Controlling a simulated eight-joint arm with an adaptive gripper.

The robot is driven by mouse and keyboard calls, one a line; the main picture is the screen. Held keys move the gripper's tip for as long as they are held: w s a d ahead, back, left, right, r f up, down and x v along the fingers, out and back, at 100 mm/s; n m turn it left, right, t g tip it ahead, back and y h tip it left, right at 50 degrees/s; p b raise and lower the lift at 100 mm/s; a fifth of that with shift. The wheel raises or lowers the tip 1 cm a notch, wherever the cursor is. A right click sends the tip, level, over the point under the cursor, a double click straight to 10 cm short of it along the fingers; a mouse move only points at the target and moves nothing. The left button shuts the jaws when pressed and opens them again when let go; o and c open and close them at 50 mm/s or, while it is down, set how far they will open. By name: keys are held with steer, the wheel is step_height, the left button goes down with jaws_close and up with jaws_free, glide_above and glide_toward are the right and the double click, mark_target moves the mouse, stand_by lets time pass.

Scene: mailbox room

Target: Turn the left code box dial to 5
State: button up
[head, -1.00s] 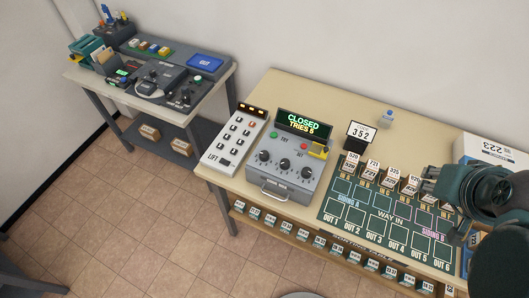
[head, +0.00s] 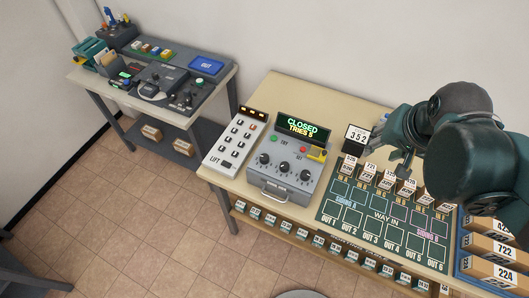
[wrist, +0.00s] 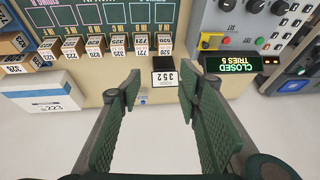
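The code box (head: 291,160) is a grey box with a row of three black dials on its top face. Its left dial (head: 264,159) is nearest the white switch panel; its setting is too small to read. The box's display (head: 303,128) reads "CLOSED TRIES 5". My gripper (head: 391,150) is right of the code box, above the table near the card reading 352 (head: 356,137). In the wrist view my gripper (wrist: 165,95) has its two green fingers wide apart with nothing between them. The code box (wrist: 248,25) shows there upside down at the upper right.
A white panel marked LIFT (head: 235,142) stands just left of the code box. A dark board (head: 375,215) with several small numbered boxes lies to the right. A blue rack of numbered boxes (head: 490,240) is at the far right. A second desk (head: 215,85) stands at the left.

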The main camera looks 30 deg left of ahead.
steer(key=w+a+g+p, duration=0.1)
steer(key=w+a+p, duration=0.1)
steer(key=a, duration=0.6)
steer(key=g+h+p, duration=0.1)
steer(key=g+p, duration=0.3)
steer(key=p, duration=0.1)
glide_above(264, 157)
steer(key=f, duration=1)
steer(key=shift+w+d+f, duration=0.15)
steer(key=shift+w+d, duration=0.1)
steer(key=shift+s+a+f, duration=0.2)
steer(key=shift+f, duration=0.15)
steer(key=shift+f, duration=3.7)
steer(key=shift+c, duration=0.5)
steer(key=c, duration=0.8)
